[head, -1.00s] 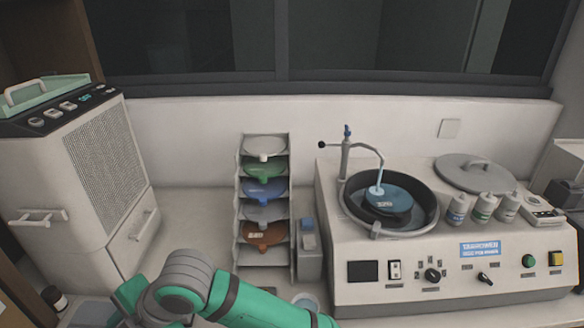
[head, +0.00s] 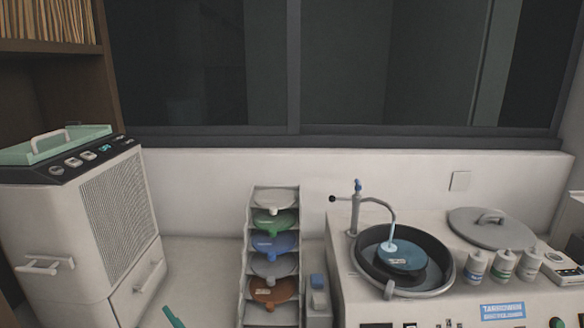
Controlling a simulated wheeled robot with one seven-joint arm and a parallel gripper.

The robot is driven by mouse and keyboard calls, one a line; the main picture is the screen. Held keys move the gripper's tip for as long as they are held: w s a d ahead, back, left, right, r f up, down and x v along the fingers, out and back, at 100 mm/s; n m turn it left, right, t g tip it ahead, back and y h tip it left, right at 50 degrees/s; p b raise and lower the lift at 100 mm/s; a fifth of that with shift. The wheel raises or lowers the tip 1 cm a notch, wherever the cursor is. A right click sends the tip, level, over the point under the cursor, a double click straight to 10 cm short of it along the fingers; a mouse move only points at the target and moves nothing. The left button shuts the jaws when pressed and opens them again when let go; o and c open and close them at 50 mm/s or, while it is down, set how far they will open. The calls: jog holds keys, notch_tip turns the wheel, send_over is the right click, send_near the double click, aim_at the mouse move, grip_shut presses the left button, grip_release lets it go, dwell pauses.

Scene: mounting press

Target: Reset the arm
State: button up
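My arm is almost wholly out of the head view; only a small teal piece of it shows at the bottom edge, left of centre. My gripper is not in view, so its state and anything in it are hidden. The mounting press is not clearly identified; a beige machine (head: 75,225) with a vented side, front handles and a teal-topped lid stands at the left.
A rack (head: 247,222) holds several coloured discs in the middle. At the right, a polishing machine (head: 345,262) has a blue disc (head: 402,256) in its bowl, with bottles (head: 502,264) and a round lid (head: 490,228) on top. A bookshelf (head: 60,56) stands at upper left.

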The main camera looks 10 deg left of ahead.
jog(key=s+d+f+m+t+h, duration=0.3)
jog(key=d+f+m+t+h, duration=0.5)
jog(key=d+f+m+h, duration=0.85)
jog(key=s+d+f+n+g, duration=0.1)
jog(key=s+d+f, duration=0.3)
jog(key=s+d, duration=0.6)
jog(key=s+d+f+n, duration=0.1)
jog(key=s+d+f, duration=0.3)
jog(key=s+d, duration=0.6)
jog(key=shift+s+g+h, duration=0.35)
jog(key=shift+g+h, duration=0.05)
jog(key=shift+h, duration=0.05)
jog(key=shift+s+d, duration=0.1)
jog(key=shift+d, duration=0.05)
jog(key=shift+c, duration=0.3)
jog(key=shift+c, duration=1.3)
